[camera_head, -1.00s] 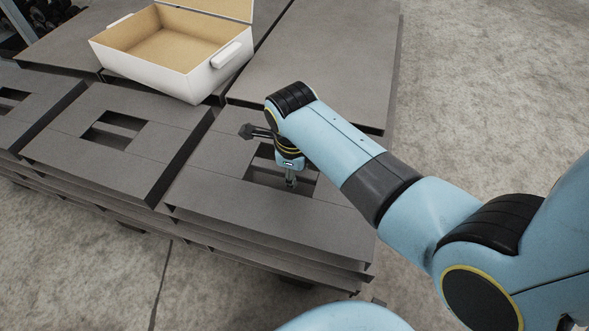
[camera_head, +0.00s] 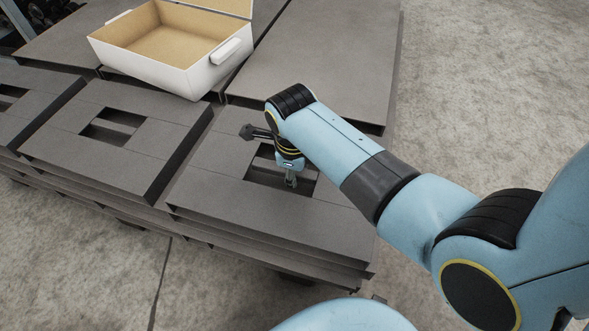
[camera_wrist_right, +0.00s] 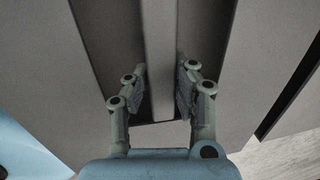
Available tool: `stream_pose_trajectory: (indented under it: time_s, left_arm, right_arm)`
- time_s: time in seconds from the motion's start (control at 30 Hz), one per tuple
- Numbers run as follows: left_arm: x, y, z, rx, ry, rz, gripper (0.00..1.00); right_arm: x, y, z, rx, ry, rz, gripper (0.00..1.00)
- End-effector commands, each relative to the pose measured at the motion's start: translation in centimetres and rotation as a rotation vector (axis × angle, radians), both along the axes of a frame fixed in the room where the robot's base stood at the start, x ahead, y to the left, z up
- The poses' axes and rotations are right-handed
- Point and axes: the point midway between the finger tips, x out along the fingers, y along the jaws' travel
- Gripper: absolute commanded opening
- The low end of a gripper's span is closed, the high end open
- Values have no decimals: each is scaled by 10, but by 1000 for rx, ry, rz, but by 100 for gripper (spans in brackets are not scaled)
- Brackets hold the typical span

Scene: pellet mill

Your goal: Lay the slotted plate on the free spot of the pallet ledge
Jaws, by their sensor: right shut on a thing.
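The slotted plate (camera_head: 222,190) is flat, square and dark grey, with two slots split by a middle bar. In the head view it lies at the front right of the stacked grey slabs. My right gripper (camera_head: 291,182) reaches down into its opening. In the right wrist view my right gripper (camera_wrist_right: 161,75) has one finger in each slot and is shut on the middle bar (camera_wrist_right: 160,30). The arm hides part of the plate's right side. I cannot tell whether the plate rests fully on the layer below. My left gripper is out of view.
A similar slotted plate (camera_head: 70,152) lies to the left, across a narrow gap, with another (camera_head: 35,100) beyond it. An open white case (camera_head: 190,75) with a tan inside stands on the slabs behind. A bare slab (camera_head: 325,55) lies at back right. Concrete floor surrounds the stack.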

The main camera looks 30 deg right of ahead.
Motion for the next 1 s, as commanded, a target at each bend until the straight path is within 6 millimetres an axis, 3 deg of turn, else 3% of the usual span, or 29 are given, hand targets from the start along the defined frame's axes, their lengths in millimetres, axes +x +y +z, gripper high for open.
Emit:
stream_pose_trajectory:
  time_s: [0.87,0.9,1.0]
  left_arm:
    - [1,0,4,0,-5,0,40]
    - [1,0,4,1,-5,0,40]
    - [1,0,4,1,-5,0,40]
  right_arm:
    - [5,0,1,0,-12,0,0]
    - [5,0,1,0,-12,0,28]
    - [4,0,0,0,-9,0,41]
